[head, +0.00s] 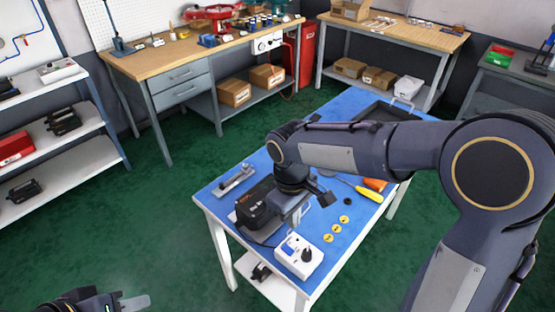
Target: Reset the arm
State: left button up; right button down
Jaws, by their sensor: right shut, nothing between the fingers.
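A black boxy device (256,208), likely the valve positioner, sits on the blue-topped table (309,288) near its left edge. My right arm reaches in from the right, and my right gripper (300,213) points down just beside the device's right side. It is shut and empty; whether it touches the device I cannot tell. The arm and wrist hide part of the device and table. A white control box (297,258) with a black knob stands at the near corner. My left gripper (125,303) is low at the bottom left, away from the table, largely cut off.
Several yellow discs (337,228), a black ring (347,201), a yellow screwdriver (368,193) and an orange item (376,184) lie right of my gripper. A grey metal bracket (236,180) lies at the left. A dark tray (385,112) is at the far end. Green floor surrounds the table.

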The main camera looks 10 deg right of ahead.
jog(key=s+d+r+m+t+y, duration=0.2)
jog(key=s+d+m+t, duration=0.1)
jog(key=s, duration=0.5)
jog(key=s+d+r+m+t+y, duration=0.2)
jog(key=s+d+m+t, duration=0.1)
jog(key=s+d+m, duration=0.3)
jog(key=s, duration=0.2)
jog(key=shift+s+r, duration=0.3)
jog(key=shift+r, duration=0.05)
jog(key=c, duration=2.1)
grip_release()
jog(key=shift+d, duration=0.1)
jog(key=shift+c, duration=0.2)
